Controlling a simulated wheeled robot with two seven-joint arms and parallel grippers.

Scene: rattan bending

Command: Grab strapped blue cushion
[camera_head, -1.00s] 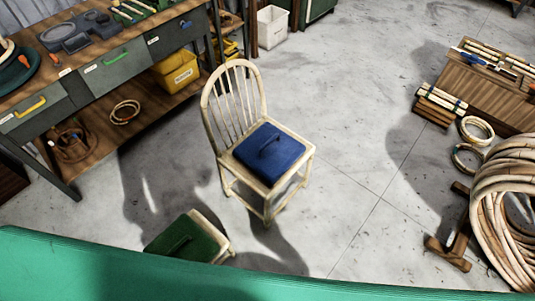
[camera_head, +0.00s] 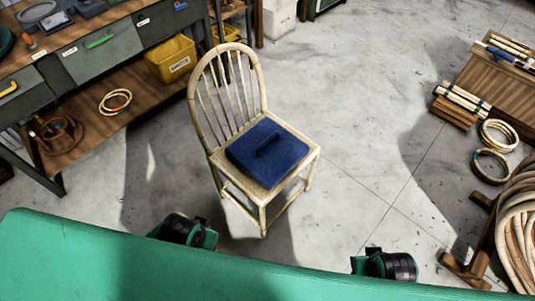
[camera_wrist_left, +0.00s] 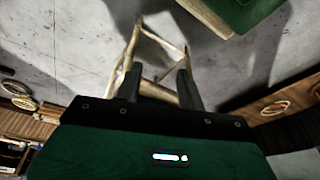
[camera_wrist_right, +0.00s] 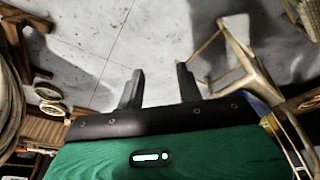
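The blue cushion (camera_head: 267,152) lies on the seat of a pale rattan chair (camera_head: 232,95). A dark strap (camera_head: 268,146) arches over its top. My left gripper is in view low in front of the chair, and the left wrist view shows it open and empty (camera_wrist_left: 158,85), fingers toward the chair's legs (camera_wrist_left: 160,40). My right gripper is low to the right, in front of the chair. The right wrist view shows it open and empty (camera_wrist_right: 160,84) above bare floor, chair legs (camera_wrist_right: 245,60) to its right. Both grippers are apart from the cushion.
A workbench (camera_head: 95,50) with drawers stands at the left, a yellow bin (camera_head: 170,58) on its lower shelf. Rattan coils (camera_head: 518,225) and a wooden crate (camera_head: 505,85) are at the right. A green cushion (camera_wrist_left: 243,12) shows at the left wrist view's top. Floor right of the chair is clear.

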